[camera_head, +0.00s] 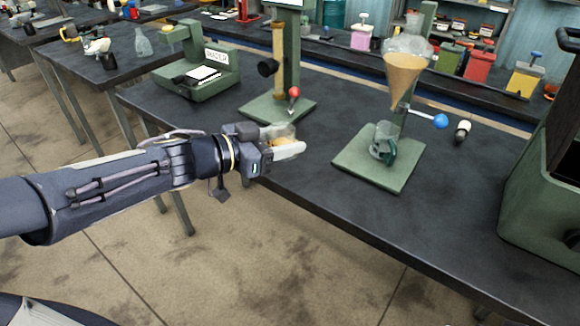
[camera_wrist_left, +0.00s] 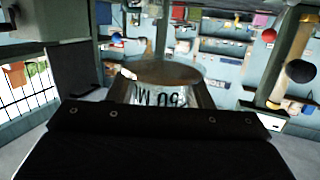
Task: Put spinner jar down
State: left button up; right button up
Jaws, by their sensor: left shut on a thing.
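My left gripper (camera_head: 290,149) is shut on a small clear jar (camera_head: 280,132), which I take to be the spinner jar. It is held near the front edge of the dark bench, and amber liquid seems to be in it. In the left wrist view the jar (camera_wrist_left: 160,96) sits between the fingers with dark volume lettering, upside down in that picture, and a brownish surface. The gripper's dark body hides much of it. I cannot tell the gap between jar and bench. My right gripper is not in view.
A green stand (camera_head: 350,170) carries an amber-filled funnel (camera_head: 404,76), a blue-knobbed lever (camera_head: 440,121) and a glass vessel (camera_head: 384,140). A green column stand (camera_head: 260,107) has a red knob (camera_head: 294,92). A green device (camera_head: 205,82) stands left, a large green machine (camera_head: 540,200) right.

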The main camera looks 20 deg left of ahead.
pick_arm(q)
jog(key=w+f+b, duration=0.1)
jog(key=w+f, duration=0.1)
jog(key=w, duration=0.2)
jog(key=w+f+b, duration=0.1)
jog(key=w+f, duration=0.2)
jog(key=w, duration=0.1)
jog(key=w+a+f+b, duration=0.1)
jog(key=w+f, duration=0.2)
jog(key=w, duration=0.1)
jog(key=shift+f, duration=0.25)
jog(key=f+b, duration=0.1)
jog(key=f, duration=0.1)
jog(key=w+f+b, duration=0.1)
jog(key=shift+f, duration=0.5)
jog(key=shift+f, duration=0.15)
jog(key=o, duration=1)
jog(key=shift+o, duration=0.2)
